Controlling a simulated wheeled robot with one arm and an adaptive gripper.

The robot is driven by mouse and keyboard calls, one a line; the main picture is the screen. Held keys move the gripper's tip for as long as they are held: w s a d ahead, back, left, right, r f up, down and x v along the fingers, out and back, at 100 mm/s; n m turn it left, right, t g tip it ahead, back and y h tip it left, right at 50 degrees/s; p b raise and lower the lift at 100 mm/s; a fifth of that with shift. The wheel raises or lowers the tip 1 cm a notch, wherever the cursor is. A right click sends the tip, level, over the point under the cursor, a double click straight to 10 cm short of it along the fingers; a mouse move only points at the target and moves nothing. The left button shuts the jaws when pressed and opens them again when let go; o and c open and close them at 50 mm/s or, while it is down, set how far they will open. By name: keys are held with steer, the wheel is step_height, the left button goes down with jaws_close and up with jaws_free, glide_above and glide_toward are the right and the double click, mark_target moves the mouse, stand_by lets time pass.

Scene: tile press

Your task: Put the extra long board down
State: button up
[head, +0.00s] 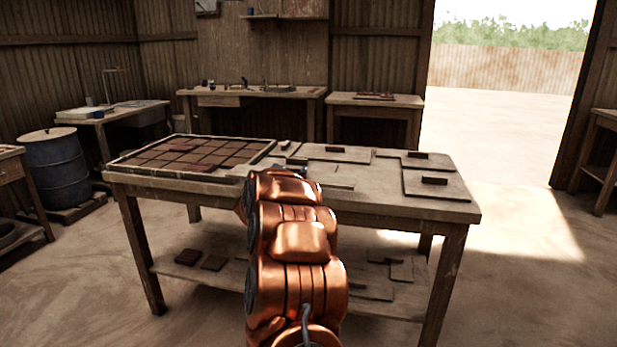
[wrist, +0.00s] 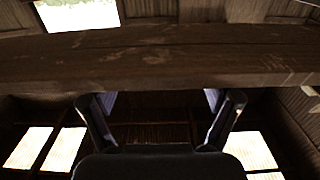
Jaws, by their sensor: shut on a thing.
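My gripper (wrist: 160,98) shows in the wrist view with its two dark fingers apart, their tips against a long dark wooden piece (wrist: 160,62). This piece, which I take to be the extra long board, runs across the whole width of that view, and its ends are out of sight. My gripper is shut on it. In the head view my copper-coloured arm hides most of the gripper, above the middle of the worktable (head: 390,200). A flat pale board (head: 335,177) shows there just right of the arm, partly hidden; I cannot tell whether it is held.
A framed tray of brown tiles (head: 190,152) fills the table's left part. Flat boards with small dark blocks lie at the back (head: 325,153) and right (head: 450,187). Loose pieces lie on the lower shelf (head: 225,275). A blue barrel (head: 55,165) stands left; the doorway floor is clear.

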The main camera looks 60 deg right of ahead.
steer(key=d, duration=0.5)
steer(key=d+b, duration=0.1)
steer(key=d, duration=0.2)
steer(key=shift+d+f, duration=0.1)
steer(key=shift+f, duration=0.25)
step_height(320, 180, down, 4)
steer(key=shift+r+b, duration=0.2)
steer(key=shift+b, duration=0.6)
steer(key=shift+r, duration=0.1)
steer(key=o, duration=1.2)
